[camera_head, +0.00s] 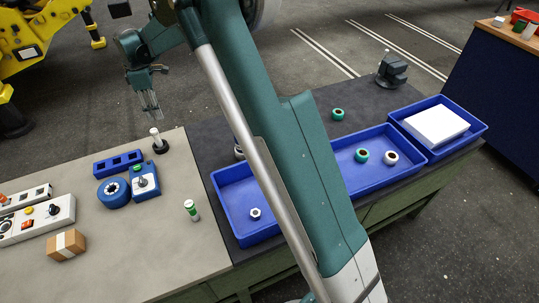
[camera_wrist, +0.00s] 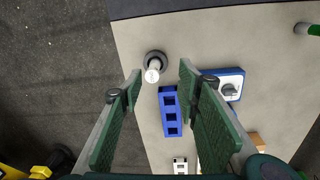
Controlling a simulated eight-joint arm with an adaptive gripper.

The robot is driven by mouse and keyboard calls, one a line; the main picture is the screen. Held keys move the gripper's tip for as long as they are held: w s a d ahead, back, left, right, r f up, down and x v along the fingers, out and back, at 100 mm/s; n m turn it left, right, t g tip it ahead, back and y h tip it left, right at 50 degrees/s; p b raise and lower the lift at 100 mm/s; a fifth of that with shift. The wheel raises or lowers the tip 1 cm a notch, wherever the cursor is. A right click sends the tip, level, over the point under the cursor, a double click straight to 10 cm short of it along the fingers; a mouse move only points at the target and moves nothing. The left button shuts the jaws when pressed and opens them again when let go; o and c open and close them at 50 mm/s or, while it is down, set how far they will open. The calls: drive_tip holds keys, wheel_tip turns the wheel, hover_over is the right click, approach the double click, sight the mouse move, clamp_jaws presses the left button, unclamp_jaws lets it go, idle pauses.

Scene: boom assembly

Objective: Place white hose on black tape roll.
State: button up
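The white hose (camera_head: 155,134) is a short white cylinder standing upright near the far edge of the grey bench. A black tape roll (camera_head: 161,147) is at its foot, and the hose appears to stand on or in it; whether it sits in the hole is unclear. In the wrist view the hose's white top (camera_wrist: 151,75) overlaps the dark roll (camera_wrist: 157,58). My gripper (camera_head: 151,112) is open and empty, pointing down above and beyond the hose. In the wrist view the hose shows between its spread fingers (camera_wrist: 160,68), with no contact visible.
A blue slotted block (camera_head: 118,163), a blue ring (camera_head: 114,193) and a blue switch box (camera_head: 146,182) stand close by. A green-white cylinder (camera_head: 191,210) is farther right. Blue trays (camera_head: 232,223) lie right, partly hidden by my arm. Bare bench lies between.

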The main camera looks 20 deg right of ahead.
drive_tip(key=s+d+r+m+t, duration=0.2)
drive_tip(key=s+d+r+m, duration=0.2)
drive_tip(key=s+d+r, duration=0.6)
drive_tip(key=s+d+r+m+t, duration=0.1)
drive_tip(key=s+d+r+m, duration=0.45)
drive_tip(key=s, duration=0.75)
drive_tip(key=s+d+f+m+t, duration=0.1)
drive_tip(key=s+d+m, duration=0.1)
drive_tip(key=s, duration=0.7)
drive_tip(key=s+d+f+m+t, duration=0.1)
drive_tip(key=s+d, duration=0.4)
drive_tip(key=s, duration=0.5)
drive_tip(key=s+d+f+m+t, duration=0.1)
drive_tip(key=s+d+m, duration=0.3)
drive_tip(key=s, duration=0.5)
drive_tip(key=shift+s+d+f+t, duration=0.25)
drive_tip(key=shift+s+t, duration=0.05)
